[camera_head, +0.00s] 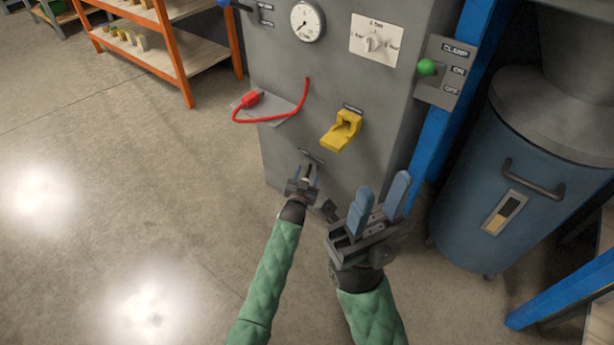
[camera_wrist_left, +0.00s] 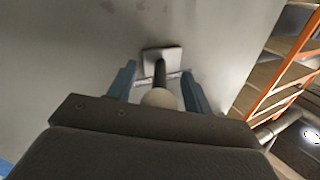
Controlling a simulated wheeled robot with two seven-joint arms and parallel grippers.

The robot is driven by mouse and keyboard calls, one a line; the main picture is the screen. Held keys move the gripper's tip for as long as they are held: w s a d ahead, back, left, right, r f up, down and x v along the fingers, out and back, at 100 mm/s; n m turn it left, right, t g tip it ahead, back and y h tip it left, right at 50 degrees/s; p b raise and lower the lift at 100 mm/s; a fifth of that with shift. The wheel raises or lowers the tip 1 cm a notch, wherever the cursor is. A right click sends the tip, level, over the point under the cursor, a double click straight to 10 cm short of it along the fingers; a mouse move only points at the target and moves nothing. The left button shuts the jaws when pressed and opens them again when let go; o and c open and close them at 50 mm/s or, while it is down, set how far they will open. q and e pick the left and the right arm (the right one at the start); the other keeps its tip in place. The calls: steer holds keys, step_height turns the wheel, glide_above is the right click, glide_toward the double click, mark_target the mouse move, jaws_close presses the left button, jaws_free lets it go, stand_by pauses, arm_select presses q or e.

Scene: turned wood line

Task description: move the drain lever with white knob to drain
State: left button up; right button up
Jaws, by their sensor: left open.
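The drain lever shows in the left wrist view as a dark rod with a white knob (camera_wrist_left: 160,98), standing out from a pale plate (camera_wrist_left: 162,56) on the grey cabinet face. My left gripper (camera_wrist_left: 160,88) is open, with one blue finger on each side of the lever and gaps between fingers and knob. In the head view my left gripper (camera_head: 307,170) is low on the cabinet front and mostly hides the lever; any lettering by it is not readable. My right gripper (camera_head: 380,204) is open and empty, in front of the cabinet's lower right.
Above the lever are a yellow switch (camera_head: 342,131) and a red plug with cable (camera_head: 252,100). A clamp lever with green knob (camera_head: 427,67) is at upper right. A blue drum (camera_head: 510,170) stands right of the blue post. Floor at left is clear.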

arm_select(q)
steer(key=shift+s, duration=0.1)
steer(key=p+v, duration=0.1)
steer(key=v, duration=0.6)
steer(key=shift+s+p, duration=0.25)
steer(key=shift+p, duration=0.15)
steer(key=shift+r, duration=0.15)
